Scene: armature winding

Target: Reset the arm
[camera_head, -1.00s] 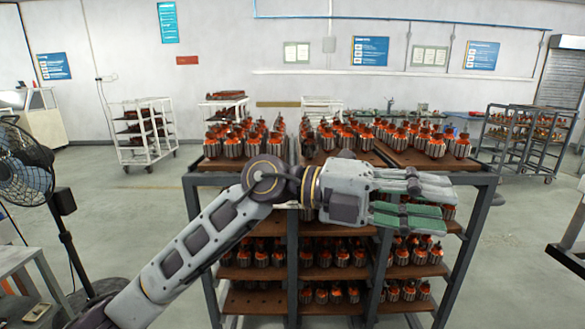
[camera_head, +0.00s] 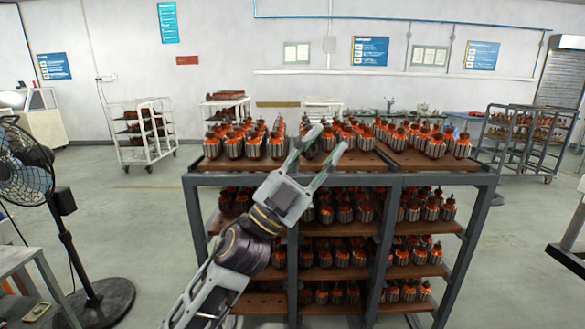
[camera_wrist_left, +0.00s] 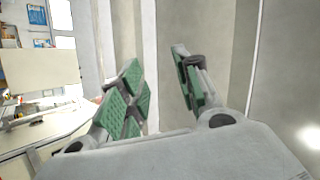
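My left gripper (camera_head: 318,152) comes in from the lower left in the head view, in front of the shelf rack. Its two fingers point up and to the right and stand apart with nothing between them. Orange and silver armatures (camera_head: 233,146) stand in rows on the brown boards of the rack's top. My right gripper is not in the head view.
The dark-framed rack (camera_head: 480,180) fills the middle, with several loaded shelves. A black fan (camera_head: 25,165) stands at the left beside a grey table (camera_head: 18,262). A white cart (camera_head: 142,135) and a dark cart (camera_head: 525,135) stand farther back. Open floor lies on both sides.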

